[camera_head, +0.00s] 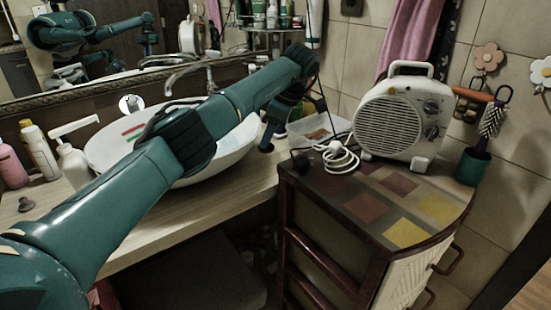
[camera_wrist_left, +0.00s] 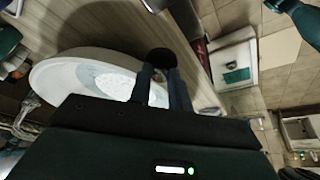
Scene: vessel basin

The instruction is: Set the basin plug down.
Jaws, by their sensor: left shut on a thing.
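My left gripper (camera_head: 267,144) points down at the right end of the white basin (camera_head: 100,150), over the wooden counter. In the left wrist view the fingers (camera_wrist_left: 166,88) are shut on a dark round thing, which I take to be the basin plug (camera_wrist_left: 162,58). The plug is beside the basin rim (camera_wrist_left: 62,62), outside the bowl, above or at the counter. I cannot tell whether it touches the counter. In the head view I cannot make the plug out. My left arm covers much of the basin. My right gripper is not clearly seen.
A chrome faucet (camera_head: 184,75) stands behind the basin. Bottles (camera_head: 40,150) and a white pump bottle (camera_head: 74,165) are at the left. A small dark item (camera_head: 26,204) lies on the counter there. A white heater (camera_head: 398,118) and coiled cable (camera_head: 338,157) are on the cabinet (camera_head: 360,208).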

